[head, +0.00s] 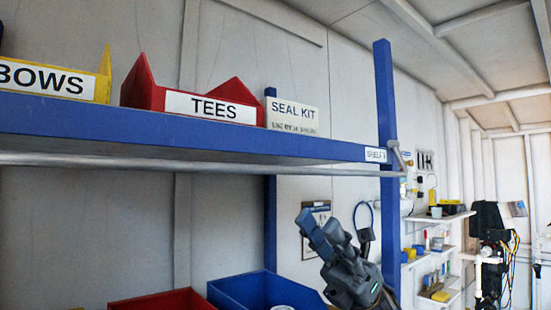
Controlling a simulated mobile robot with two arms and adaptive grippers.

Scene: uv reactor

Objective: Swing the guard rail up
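The guard rail (200,162) is a long grey metal bar running along the front of the blue shelf (180,135), just below its front edge. Its right end meets a short grey metal arm (397,157) at the blue upright, beside the "SHELF 3" label. My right gripper (318,228) is below the rail, left of the upright, pointing up and to the left. My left gripper is not in view.
A yellow elbows bin (104,75), red tees bin (145,85) and white seal kit box (292,115) stand on the shelf. Red (165,302) and blue (262,287) bins sit below. The blue upright (384,90) stands close right of my gripper.

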